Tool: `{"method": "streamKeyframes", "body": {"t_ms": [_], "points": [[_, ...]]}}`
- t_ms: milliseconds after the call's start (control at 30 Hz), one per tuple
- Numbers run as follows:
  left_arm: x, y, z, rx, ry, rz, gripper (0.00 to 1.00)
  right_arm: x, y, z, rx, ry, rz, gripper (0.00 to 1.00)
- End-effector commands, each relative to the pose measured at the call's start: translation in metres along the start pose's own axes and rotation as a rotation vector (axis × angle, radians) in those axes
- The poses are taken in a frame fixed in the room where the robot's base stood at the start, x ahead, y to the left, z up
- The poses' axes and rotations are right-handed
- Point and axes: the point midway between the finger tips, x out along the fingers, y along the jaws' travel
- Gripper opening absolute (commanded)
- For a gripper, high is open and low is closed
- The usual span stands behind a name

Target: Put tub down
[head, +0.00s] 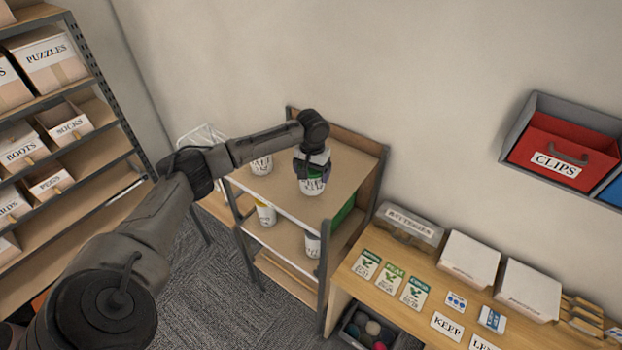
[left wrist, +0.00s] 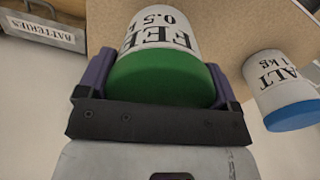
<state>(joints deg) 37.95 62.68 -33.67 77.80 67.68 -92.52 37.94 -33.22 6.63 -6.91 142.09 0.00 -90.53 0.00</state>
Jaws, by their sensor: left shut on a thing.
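My left gripper (head: 313,168) is shut on a white tub (head: 312,186) with a green lid, over the top board of the wooden shelf rack (head: 340,165). In the left wrist view the gripper (left wrist: 160,88) has a finger on each side of the tub, near its green lid (left wrist: 163,80). The tub's label is partly hidden and reads "FEE" and "0.5". I cannot tell whether its base touches the board. A second white tub, with a blue lid and a "SALT 1 kg" label (left wrist: 277,85), stands beside it, apart. My right gripper is not in view.
Another tub (head: 262,165) stands on the top board at the left. A yellow-lidded tub (head: 266,214) and another white tub (head: 313,243) are on the board below. A workbench (head: 400,325) with a batteries box (head: 409,226) adjoins at the right. Bare board surrounds the held tub.

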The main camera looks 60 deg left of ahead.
Motion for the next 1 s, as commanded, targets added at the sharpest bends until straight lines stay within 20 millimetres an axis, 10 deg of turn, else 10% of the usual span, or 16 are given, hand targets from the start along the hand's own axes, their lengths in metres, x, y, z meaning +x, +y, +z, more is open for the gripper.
{"method": "streamKeyframes", "body": {"t_ms": [900,933,1000], "points": [[0.043,-0.003,0.001,0.000,0.002,0.000,0.45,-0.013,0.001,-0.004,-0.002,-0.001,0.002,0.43],[0.044,-0.003,0.001,0.001,0.001,-0.001,0.88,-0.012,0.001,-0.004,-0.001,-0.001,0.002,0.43],[0.044,-0.003,0.001,0.001,0.001,-0.001,0.95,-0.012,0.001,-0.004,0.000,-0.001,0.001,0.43]]}}
